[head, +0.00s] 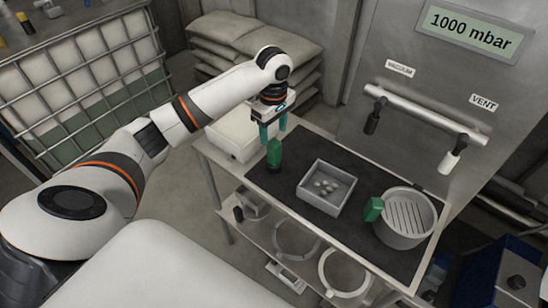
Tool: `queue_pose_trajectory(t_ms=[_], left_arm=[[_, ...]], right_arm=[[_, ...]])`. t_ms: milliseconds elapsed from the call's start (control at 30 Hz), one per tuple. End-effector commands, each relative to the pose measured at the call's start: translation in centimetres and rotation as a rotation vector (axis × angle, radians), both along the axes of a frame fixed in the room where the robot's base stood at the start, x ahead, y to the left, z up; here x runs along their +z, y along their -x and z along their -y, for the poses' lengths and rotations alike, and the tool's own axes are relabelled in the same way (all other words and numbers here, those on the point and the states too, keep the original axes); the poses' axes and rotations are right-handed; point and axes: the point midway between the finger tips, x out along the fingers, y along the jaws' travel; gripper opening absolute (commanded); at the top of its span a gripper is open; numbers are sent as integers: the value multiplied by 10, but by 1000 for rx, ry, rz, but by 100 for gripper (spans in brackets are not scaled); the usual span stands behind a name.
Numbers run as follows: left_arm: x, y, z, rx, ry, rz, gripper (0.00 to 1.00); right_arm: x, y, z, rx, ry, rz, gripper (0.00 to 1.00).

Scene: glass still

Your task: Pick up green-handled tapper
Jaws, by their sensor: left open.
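The green-handled tapper (274,154) stands upright near the far left end of the dark mat, its green grip above a dark lower part. My left gripper (273,137) is open, its teal fingers pointing down at the top of the green handle. The fingertips look just above or beside the handle's top; I cannot tell whether they touch it. My right gripper is not in view.
A grey tray (341,208) with several small pale pieces sits mid-mat. A round grooved pot (414,240) with a green block (374,209) at its side stands right. A pale box (224,138) is left of the tapper. The panel with levers (425,120) rises behind.

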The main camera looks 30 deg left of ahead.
Motion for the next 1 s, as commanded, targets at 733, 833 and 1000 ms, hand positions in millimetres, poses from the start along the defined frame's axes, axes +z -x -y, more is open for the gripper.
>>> queue_pose_trajectory(t_ms=[733,833,1000], left_arm=[[-92,2,3,-3,-2,1,56],[-96,2,2,-4,-2,2,56],[-96,2,2,-4,-2,2,56]], right_arm=[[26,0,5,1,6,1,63],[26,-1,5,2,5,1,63],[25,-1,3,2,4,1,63]])
